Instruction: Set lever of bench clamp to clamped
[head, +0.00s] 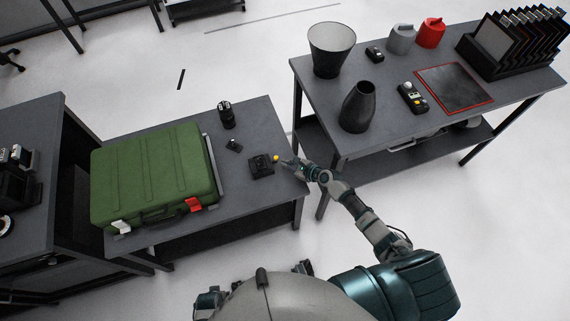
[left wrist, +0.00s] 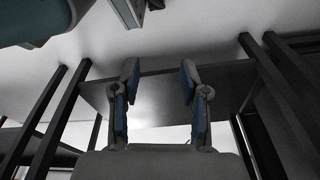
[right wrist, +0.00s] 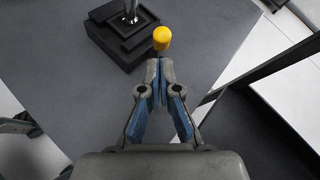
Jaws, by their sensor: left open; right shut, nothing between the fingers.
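The bench clamp (head: 261,166) is a small black block with a yellow-tipped lever, on the grey table near its right edge. In the right wrist view the clamp's stepped black base (right wrist: 122,32) is at the top, with a metal post. The yellow lever tip (right wrist: 162,38) is just beyond my right fingertips; whether they touch it I cannot tell. My right gripper (right wrist: 160,64) is shut and empty, and in the head view (head: 284,163) it is right of the clamp. My left gripper (left wrist: 158,70) is open and empty, away from the clamp, with table legs beyond it.
A green case (head: 150,175) fills the left of the table (head: 255,115). A dark cylinder (head: 226,114) and a small black object (head: 234,145) stand behind the clamp. A second table (head: 400,140) at the right bears vases, canisters and a rack.

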